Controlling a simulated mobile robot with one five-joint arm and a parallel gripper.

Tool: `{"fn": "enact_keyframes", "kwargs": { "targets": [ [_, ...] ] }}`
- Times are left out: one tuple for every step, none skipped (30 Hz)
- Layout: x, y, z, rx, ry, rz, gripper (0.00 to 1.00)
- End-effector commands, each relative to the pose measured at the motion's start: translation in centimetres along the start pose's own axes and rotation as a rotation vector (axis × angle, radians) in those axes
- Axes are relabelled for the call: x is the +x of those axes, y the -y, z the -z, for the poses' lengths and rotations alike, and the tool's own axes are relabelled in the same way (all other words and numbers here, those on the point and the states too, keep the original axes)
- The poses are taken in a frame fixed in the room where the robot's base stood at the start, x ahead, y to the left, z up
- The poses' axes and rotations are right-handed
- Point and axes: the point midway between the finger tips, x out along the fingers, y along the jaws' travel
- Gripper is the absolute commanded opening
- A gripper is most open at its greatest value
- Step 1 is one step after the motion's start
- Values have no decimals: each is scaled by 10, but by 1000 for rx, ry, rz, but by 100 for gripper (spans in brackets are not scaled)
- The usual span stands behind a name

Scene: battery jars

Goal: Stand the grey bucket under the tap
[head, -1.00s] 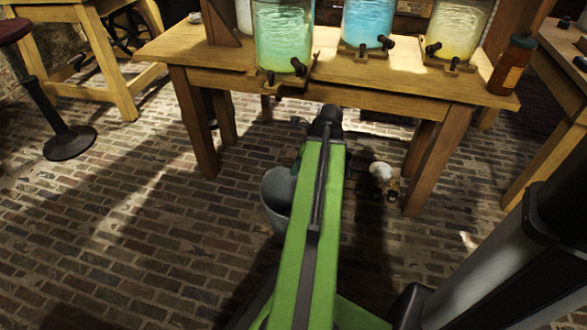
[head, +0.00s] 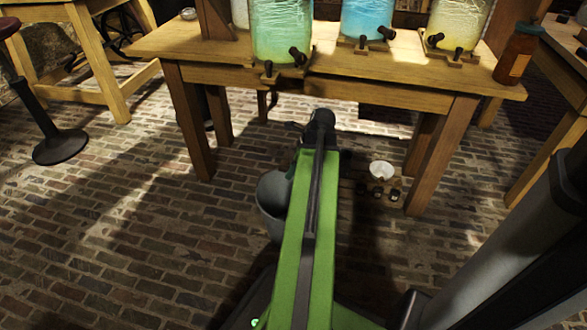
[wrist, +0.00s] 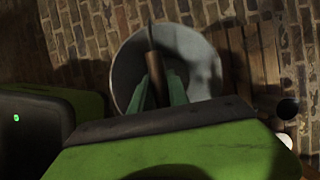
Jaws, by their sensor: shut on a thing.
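The grey bucket (head: 270,207) hangs left of my green arm in the head view, partly hidden by it. In the wrist view I look down into the open bucket (wrist: 198,60). My gripper (wrist: 160,82) is shut on the brown grip (wrist: 153,66) of its handle. In the head view the fingers are hidden behind my arm. The green jar (head: 282,28) has a dark tap (head: 298,56) at the table's front edge. The blue jar (head: 367,18) and yellow jar (head: 456,22) also have dark taps. The bucket is on the near side of the table; its floor clearance is unclear.
The wooden table (head: 340,88) stands ahead, with legs at left and right. A stool (head: 58,145) stands far left. The floor at left is clear.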

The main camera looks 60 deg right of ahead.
Motion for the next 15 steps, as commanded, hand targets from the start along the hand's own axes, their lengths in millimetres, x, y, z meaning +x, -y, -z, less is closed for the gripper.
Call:
{"fn": "enact_keyframes", "kwargs": {
  "targets": [
    [0,0,0,0,1,0,0],
    [1,0,0,0,1,0,0],
    [2,0,0,0,1,0,0],
    [3,0,1,0,1,0,0],
    [2,0,1,0,0,0,25],
    [2,0,1,0,0,0,30],
    [2,0,1,0,0,0,34],
    [2,0,1,0,0,0,38],
    [2,0,1,0,0,0,43],
    [2,0,1,0,0,0,43],
    [2,0,1,0,0,0,43],
    [2,0,1,0,0,0,43],
    [2,0,1,0,0,0,43],
    [2,0,1,0,0,0,43],
    [2,0,1,0,0,0,43]
  ]
}}
